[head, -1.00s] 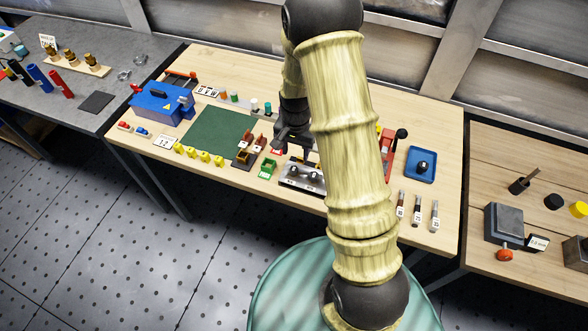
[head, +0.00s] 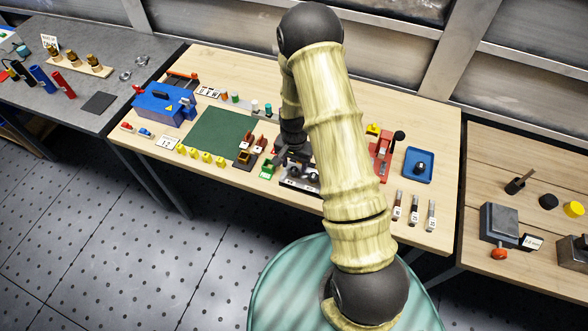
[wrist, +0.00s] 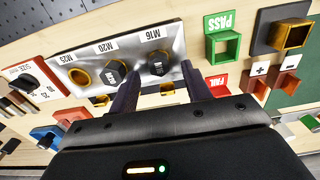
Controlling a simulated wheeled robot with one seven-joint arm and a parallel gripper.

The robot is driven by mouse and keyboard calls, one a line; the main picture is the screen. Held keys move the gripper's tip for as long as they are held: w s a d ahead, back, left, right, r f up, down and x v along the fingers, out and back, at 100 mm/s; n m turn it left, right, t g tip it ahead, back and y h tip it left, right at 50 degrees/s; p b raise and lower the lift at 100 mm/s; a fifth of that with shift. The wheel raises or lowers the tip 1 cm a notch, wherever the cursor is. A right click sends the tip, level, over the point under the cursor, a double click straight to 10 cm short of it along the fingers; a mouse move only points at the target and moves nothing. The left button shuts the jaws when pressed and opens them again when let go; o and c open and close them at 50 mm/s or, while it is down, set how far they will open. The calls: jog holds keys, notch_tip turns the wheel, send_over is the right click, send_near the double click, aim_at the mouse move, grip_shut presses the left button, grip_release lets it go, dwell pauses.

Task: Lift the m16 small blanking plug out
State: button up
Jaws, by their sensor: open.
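The metal gland plate (wrist: 133,48) carries labels M25, M20 and M16. In the wrist view a black plug (wrist: 158,65) sits in the M16 place. Another black plug (wrist: 113,73) sits at M20, and the M25 place (wrist: 80,77) shows an orange ring. My gripper (wrist: 161,69) is open, its two dark fingers on either side of the M16 plug; whether they touch it I cannot tell. In the head view my gripper (head: 297,162) is low over the plate (head: 300,187) and partly hides it.
A green PASS bin (wrist: 224,45) and a red FAIL bin (wrist: 218,86) stand beside the plate. A red press-like tool (head: 381,160) and a blue tray (head: 419,165) stand to the right. The green mat (head: 222,131) is mostly clear.

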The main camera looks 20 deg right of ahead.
jog(key=shift+f, duration=0.85)
jog(key=shift+c, duration=0.5)
grip_shut()
